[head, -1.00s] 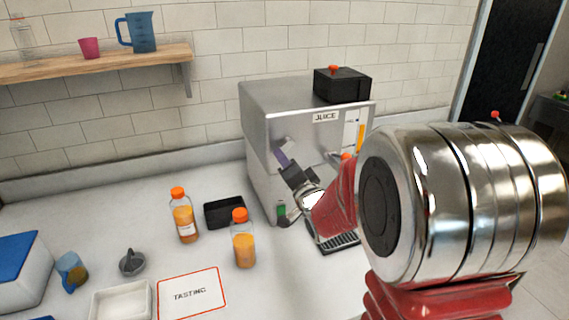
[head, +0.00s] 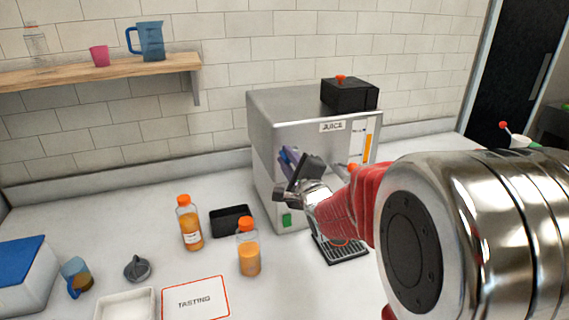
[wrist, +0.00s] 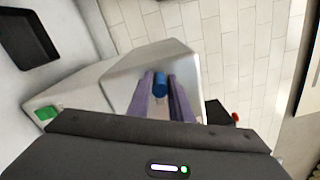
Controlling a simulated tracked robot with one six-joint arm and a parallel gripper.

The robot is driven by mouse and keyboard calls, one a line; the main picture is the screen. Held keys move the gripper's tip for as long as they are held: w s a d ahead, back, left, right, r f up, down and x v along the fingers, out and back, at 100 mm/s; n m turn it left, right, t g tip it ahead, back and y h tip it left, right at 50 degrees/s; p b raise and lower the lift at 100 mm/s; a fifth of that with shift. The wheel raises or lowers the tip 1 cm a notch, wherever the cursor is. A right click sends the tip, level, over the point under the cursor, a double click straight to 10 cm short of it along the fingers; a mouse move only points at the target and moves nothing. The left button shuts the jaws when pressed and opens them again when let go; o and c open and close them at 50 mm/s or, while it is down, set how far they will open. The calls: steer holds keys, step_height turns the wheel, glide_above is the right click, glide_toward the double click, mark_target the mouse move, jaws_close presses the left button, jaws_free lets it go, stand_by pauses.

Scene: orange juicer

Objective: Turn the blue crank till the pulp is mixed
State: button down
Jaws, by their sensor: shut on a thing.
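The juicer (head: 262,125) is a silver box with a JUICE label, standing on the counter against the tiled wall. My gripper (head: 288,158) is at the juicer's front in the head view. In the wrist view, the purple fingers of my gripper (wrist: 160,80) are shut on the blue crank (wrist: 160,90), whose rounded handle shows between them. The crank's arm is hidden behind the fingers, and I cannot make the crank out in the head view. The pulp is not visible.
A black box with an orange knob (head: 349,96) sits on the juicer. A drip tray (head: 345,250) lies in front. Two orange-capped bottles (head: 190,225) (head: 249,250) and a black tray (head: 232,221) stand to the left. A TASTING card (head: 195,299) lies nearer.

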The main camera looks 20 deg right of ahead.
steer(key=m, duration=0.3)
steer(key=d+r+m, duration=0.1)
steer(key=shift+m, duration=0.3)
steer(key=shift+d+r+m, duration=0.2)
steer(key=shift+m, duration=0.75)
steer(key=shift+d+r+m, duration=0.15)
steer(key=shift+m, duration=0.8)
steer(key=c, duration=2)
jaws_free()
steer(key=shift+a, duration=0.1)
steer(key=o, duration=0.3)
steer(key=shift+o, duration=0.3)
steer(key=shift+r, duration=0.2)
steer(key=shift+a, duration=0.1)
